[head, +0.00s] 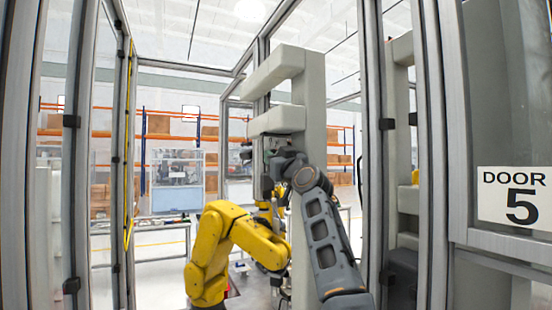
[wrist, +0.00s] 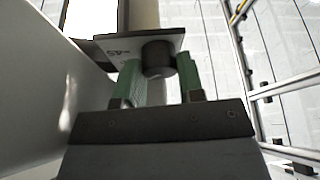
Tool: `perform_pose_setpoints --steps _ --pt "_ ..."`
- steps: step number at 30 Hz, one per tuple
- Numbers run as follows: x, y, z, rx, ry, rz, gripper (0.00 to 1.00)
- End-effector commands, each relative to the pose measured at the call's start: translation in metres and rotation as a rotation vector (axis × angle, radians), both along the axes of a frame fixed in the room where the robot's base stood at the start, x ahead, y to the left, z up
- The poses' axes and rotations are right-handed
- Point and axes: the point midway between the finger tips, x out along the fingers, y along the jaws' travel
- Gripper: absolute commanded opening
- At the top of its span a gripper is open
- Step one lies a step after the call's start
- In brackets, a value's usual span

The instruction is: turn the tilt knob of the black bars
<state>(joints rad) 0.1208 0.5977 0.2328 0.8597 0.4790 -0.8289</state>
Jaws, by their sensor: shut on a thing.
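The tilt knob (wrist: 158,57) is a dark round cylinder in the wrist view, below a grey plate (wrist: 118,46) with small dark markings. My gripper (wrist: 160,76) has green fingers, one on each side of the knob, and is shut on it. In the head view my grey arm reaches up to the light grey post, and my gripper (head: 270,152) is small and dark there. The knob cannot be made out in that view. I cannot clearly tell the black bars apart from the dark parts around my gripper.
A light grey post with side arms (head: 312,100) stands close behind my gripper. A yellow robot arm (head: 222,240) stands at the left of my arm. Framed clear panels enclose the sides, with a DOOR 5 sign (head: 513,197) at right. Orange racks (head: 170,135) are far back.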

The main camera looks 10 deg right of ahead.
Motion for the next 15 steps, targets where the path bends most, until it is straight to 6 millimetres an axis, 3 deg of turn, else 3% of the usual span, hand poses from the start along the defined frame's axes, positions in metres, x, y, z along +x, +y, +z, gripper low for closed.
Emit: perform_pose_setpoints --steps 11,12,15 --pt "-0.0017 -0.0004 0.0018 -0.026 -0.009 -0.001 0.12" --pt "-0.0015 -0.0004 0.0018 -0.026 -0.009 -0.001 0.39" --pt "-0.0013 -0.0004 0.0014 -0.026 -0.008 -0.001 0.49"
